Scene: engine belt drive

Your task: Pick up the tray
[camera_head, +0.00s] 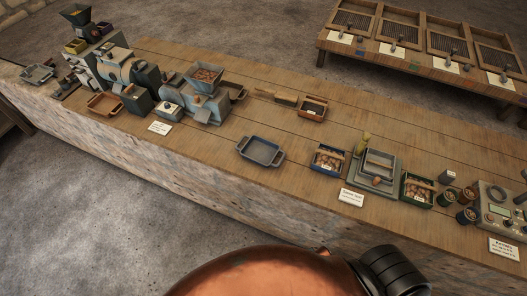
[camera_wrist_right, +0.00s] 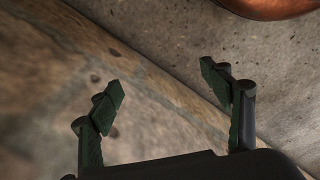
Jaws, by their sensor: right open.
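An empty blue tray (camera_head: 260,151) with raised handles at its ends lies flat on the long wooden counter (camera_head: 300,140), near its front edge in the head view. An empty brown tray (camera_head: 103,104) lies further left, in front of the machines, and another brown tray (camera_head: 234,91) is partly hidden behind the hopper machine. My right gripper (camera_wrist_right: 165,85) is open and empty in the right wrist view, with its dark green fingers spread wide. No tray shows between the fingers. My left gripper is not in view.
A hopper machine (camera_head: 203,92) stands left of the blue tray. A blue box (camera_head: 328,160) with contents, a scale (camera_head: 375,172) and a green box (camera_head: 417,190) stand to its right. A label card (camera_head: 351,198) lies at the front edge. The counter around the blue tray is clear.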

